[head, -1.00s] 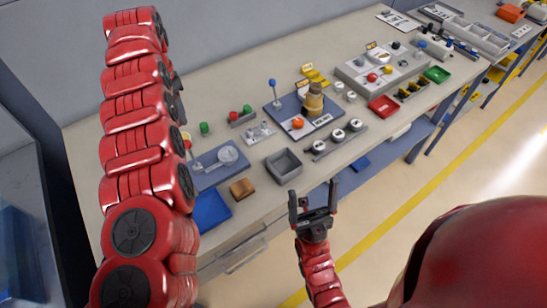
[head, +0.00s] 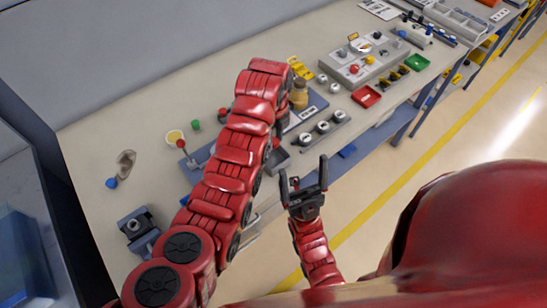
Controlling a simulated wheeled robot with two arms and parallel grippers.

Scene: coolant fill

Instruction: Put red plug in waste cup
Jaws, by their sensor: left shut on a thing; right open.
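My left arm reaches in from the left across the bench. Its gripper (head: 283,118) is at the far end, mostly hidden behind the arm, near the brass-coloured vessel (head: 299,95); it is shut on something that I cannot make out. A small red piece (head: 222,113) shows beside the arm; I cannot tell whether it is the red plug. My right gripper (head: 303,180) is open and empty in front of the bench edge.
A red-knobbed lever (head: 181,146) and a green piece (head: 195,126) stand near the yellow cup. A grey bin (head: 278,160) is partly covered by my arm. The back left bench is mostly clear.

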